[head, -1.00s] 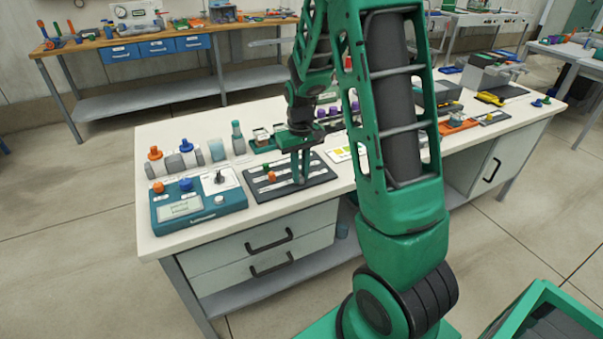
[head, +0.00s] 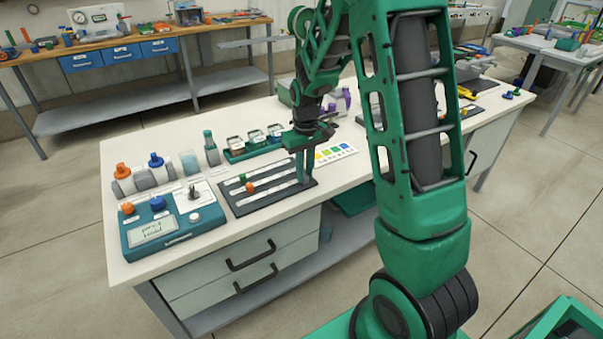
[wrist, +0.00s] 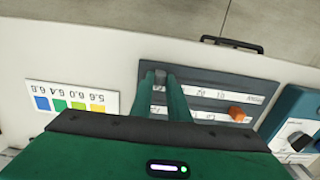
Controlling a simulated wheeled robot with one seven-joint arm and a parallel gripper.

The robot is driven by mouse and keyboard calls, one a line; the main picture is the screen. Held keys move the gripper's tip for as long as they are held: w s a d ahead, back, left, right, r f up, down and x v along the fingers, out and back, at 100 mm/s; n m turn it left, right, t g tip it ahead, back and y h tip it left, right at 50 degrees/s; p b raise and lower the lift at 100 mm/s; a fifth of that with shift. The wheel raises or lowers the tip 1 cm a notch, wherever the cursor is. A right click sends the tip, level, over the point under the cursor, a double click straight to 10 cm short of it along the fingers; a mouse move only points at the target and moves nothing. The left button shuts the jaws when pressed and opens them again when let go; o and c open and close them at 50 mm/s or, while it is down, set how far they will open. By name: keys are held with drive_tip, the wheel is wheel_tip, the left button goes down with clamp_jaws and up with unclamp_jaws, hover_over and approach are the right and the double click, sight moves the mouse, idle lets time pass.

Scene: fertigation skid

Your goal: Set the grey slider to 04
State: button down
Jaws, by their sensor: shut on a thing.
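The dark slider panel (head: 232,207) lies flat on the bench, with pale labelled tracks. My gripper (head: 303,180) reaches down onto its right end in the head view. In the wrist view my gripper (wrist: 166,78) is shut on the grey slider (wrist: 160,76), near the panel's left end there, on the track nearest the bench edge. The scale figures beside the grey slider are hidden or too small to read. An orange slider (head: 250,187) and a green slider (head: 243,177) sit left of my gripper; the orange one also shows in the wrist view (wrist: 237,114).
A teal control box (head: 175,228) with knobs and a display stands left of the panel. A green rack (head: 256,150) of small jars is behind it. A colour chart card (head: 336,153) lies to the right. The bench strip in front of the panel is clear.

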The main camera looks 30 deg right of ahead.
sight(306, 175)
drive_tip(key=shift+d, duration=0.3)
drive_tip(key=c, duration=1.7)
unclamp_jaws()
drive_tip(key=shift+r, duration=0.1)
wheel_tip(306, 175, up, 11)
drive_tip(key=shift+f, duration=0.2)
drive_tip(key=s+d+r+m, duration=0.1)
drive_tip(key=s+m, duration=0.1)
drive_tip(key=s, duration=0.8)
drive_tip(key=s+r+m, duration=0.1)
drive_tip(key=s+m, duration=0.1)
drive_tip(key=s, duration=0.9)
drive_tip(key=s+d+r+m, duration=0.1)
drive_tip(key=s+m, duration=0.2)
drive_tip(key=s, duration=0.8)
drive_tip(key=shift+d, duration=0.35)
